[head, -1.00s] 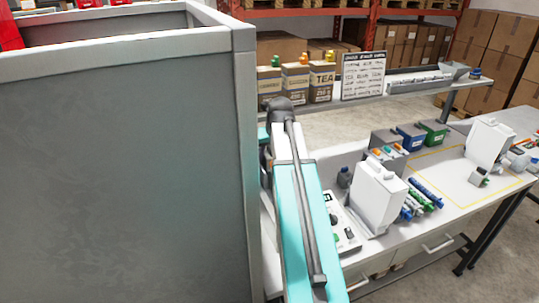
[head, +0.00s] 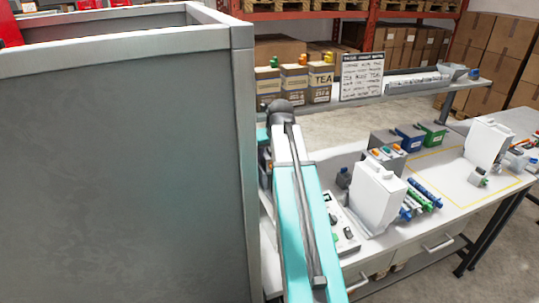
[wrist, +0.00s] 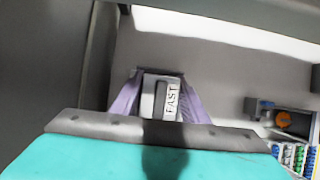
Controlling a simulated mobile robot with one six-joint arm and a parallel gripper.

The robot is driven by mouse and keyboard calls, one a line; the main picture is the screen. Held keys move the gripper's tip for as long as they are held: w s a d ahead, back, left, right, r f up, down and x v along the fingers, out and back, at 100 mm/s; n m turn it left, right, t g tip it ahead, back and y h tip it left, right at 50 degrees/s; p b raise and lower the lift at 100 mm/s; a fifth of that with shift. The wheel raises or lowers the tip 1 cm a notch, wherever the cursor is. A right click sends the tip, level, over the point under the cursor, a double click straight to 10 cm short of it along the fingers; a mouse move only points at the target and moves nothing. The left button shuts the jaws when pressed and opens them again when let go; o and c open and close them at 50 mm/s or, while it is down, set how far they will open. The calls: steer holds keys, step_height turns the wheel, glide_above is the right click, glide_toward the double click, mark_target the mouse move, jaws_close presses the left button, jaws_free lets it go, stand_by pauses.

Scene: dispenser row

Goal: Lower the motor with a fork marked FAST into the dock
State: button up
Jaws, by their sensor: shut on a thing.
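The motor (wrist: 148,97) is a light grey and white block with a label reading FAST (wrist: 171,98). In the wrist view it sits between the two purple fingers of my gripper (wrist: 160,92), which are shut on it. A grey bar of my own wrist hides the lower part of the motor, and I cannot make out its fork. I cannot pick out the dock with certainty in either view. In the head view my gripper and the motor are hidden behind the tall grey panel and my teal arm.
A tall grey panel (head: 120,150) stands close on the left. A white bench (head: 440,220) holds two white dispensers (head: 377,198) (head: 487,145), several coloured tubes (head: 424,194) and coloured bins (head: 410,137). A shelf behind carries a TEA box (head: 320,80) and a sign (head: 362,77).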

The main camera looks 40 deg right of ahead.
steer(key=o, duration=1.3)
steer(key=f, duration=0.1)
steer(key=s+f, duration=0.1)
steer(key=f, duration=0.1)
steer(key=shift+s+a+f+g, duration=0.25)
steer(key=shift+a+f+g, duration=0.05)
steer(key=shift+g, duration=0.1)
steer(key=shift+o, duration=0.2)
steer(key=shift+r, duration=0.15)
steer(key=shift+o, duration=0.3)
steer(key=shift+r+b, duration=0.45)
steer(key=shift+r, duration=0.1)
steer(key=shift+d+r, duration=0.15)
steer(key=shift+r, duration=0.4)
steer(key=v, duration=0.2)
steer(key=b+v, duration=0.1)
steer(key=v, duration=0.1)
steer(key=shift+w+r, duration=0.1)
steer(key=shift+r, duration=0.35)
steer(key=d+b+v, duration=0.1)
steer(key=b+v, duration=0.1)
steer(key=v, duration=0.7)
steer(key=shift+a+r+t+b, duration=0.25)
steer(key=shift+a+t+b, duration=0.1)
steer(key=shift+a+t, duration=0.1)
